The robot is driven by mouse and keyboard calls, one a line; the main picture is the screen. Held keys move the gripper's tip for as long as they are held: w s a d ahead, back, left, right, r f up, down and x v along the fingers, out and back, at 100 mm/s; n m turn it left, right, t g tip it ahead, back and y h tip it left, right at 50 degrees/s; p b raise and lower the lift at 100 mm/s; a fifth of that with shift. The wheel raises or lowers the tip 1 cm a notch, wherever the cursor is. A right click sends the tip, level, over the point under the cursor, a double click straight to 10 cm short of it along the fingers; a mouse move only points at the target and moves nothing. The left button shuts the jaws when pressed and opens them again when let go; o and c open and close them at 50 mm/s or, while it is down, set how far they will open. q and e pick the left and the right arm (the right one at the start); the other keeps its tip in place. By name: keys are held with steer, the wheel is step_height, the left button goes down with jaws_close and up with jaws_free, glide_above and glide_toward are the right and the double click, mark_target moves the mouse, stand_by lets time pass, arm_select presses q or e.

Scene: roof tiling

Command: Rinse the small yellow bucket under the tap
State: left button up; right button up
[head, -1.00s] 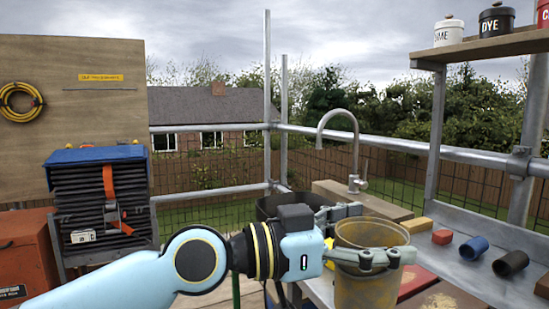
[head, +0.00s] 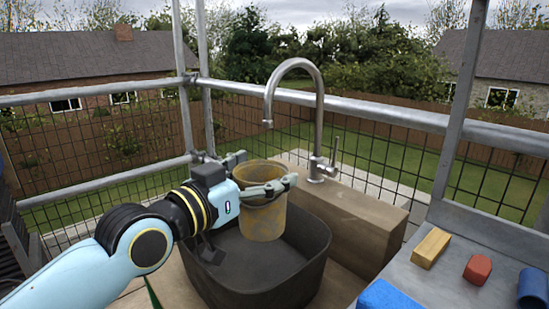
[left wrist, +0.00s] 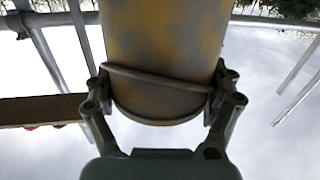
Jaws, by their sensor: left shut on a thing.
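The small yellow bucket (head: 262,215) is smeared with grey-brown dirt. My left gripper (head: 268,188) is shut on it near the rim and holds it upright over the black basin. In the left wrist view the bucket (left wrist: 165,50) fills the upper middle, between the two fingers of the gripper (left wrist: 160,95). The tap (head: 318,110) is a tall curved metal spout with a side lever (head: 333,152). Its outlet is above the bucket's rim, close to straight over it in the picture. No water shows at the outlet. My right gripper is not in view.
The black basin (head: 315,275) stands below the bucket, beside a wooden block (head: 370,215) that carries the tap. A grey bench (head: 470,265) at right holds a yellow block (head: 431,248), a red block (head: 477,269) and blue pieces. Metal rails (head: 400,118) and mesh run behind.

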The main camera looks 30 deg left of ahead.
mark_target(275, 172)
arm_select(q)
steer(key=w+y, duration=0.1)
steer(key=w+n+y+p, duration=0.1)
steer(key=shift+w+a+f+n+y, duration=0.2)
steer(key=shift+a+n+y, duration=0.1)
steer(key=shift+a, duration=0.1)
steer(key=shift+w+d+f+n+y+p, duration=0.15)
steer(key=shift+w+d+n+y+p, duration=0.35)
steer(key=shift+p, duration=0.3)
steer(key=shift+w+d+f+y, duration=0.3)
steer(key=shift+w+y, duration=0.1)
steer(key=shift+w+a+f, duration=0.15)
steer(key=shift+w+a, duration=0.1)
steer(key=shift+w, duration=0.1)
steer(key=w+a+f+b, duration=0.2)
steer(key=w+a+b, duration=0.2)
steer(key=w+a, duration=0.4)
steer(key=shift+w+f+b, duration=0.2)
steer(key=shift+w+b, duration=0.2)
steer(key=shift+w, duration=0.65)
steer(key=shift+s+d+p, duration=0.2)
steer(key=shift+s+d, duration=0.6)
steer(key=shift+s, duration=0.25)
steer(key=shift+s+d+p, duration=0.15)
steer(key=shift+s+d, duration=0.7)
steer(key=shift+s, duration=0.2)
steer(key=shift+s+d+p, duration=0.2)
steer(key=shift+s+d, duration=0.6)
steer(key=shift+s, duration=0.25)
